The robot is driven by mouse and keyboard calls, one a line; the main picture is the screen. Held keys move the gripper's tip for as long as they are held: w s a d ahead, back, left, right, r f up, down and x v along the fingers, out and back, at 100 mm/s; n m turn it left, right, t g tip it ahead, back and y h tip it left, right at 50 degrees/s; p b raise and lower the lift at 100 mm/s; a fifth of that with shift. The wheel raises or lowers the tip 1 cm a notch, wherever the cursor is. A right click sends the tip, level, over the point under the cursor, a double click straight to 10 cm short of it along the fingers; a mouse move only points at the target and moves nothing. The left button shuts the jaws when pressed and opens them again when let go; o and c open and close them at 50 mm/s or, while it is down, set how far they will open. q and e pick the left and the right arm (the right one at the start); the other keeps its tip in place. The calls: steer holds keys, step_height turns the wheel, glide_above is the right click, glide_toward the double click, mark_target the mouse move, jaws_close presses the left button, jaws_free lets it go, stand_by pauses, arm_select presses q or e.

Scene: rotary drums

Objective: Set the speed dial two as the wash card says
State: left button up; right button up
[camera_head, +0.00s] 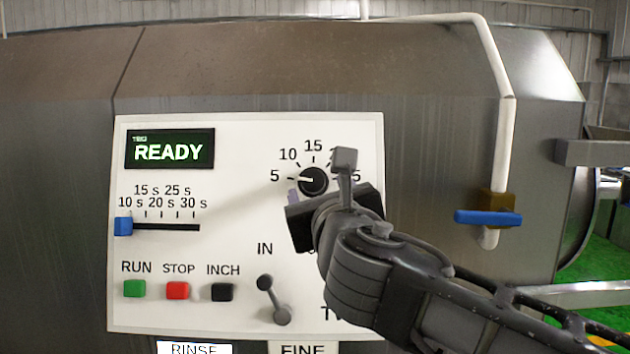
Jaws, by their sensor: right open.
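The speed dial (313,181) is a round black knob on the white control panel. Its white pointer line points left, close to the 5 mark. The scale around it shows 5, 10 and 15; the marks at the right are partly covered by my gripper. My right gripper (318,179) is open at the dial, one fingertip at its upper right and the other at its lower left. I cannot tell whether they touch it. My right arm hides the panel's lower right. No full wash card is readable; only labels with RINSE (194,348) and FINE (303,349) show, cut off below.
The panel also has a READY display (169,149), a blue slider (124,226) at 10 s, green (135,289), red (178,290) and black (222,292) buttons, and a grey lever (273,299). A white pipe with a blue valve handle (487,218) stands at right.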

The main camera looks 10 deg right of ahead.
mark_target(314, 184)
steer(key=w, duration=0.3)
steer(key=w+p, duration=0.1)
steer(key=shift+w+d, duration=0.25)
steer(key=shift+w, duration=0.15)
steer(key=shift+c, duration=0.2)
jaws_close()
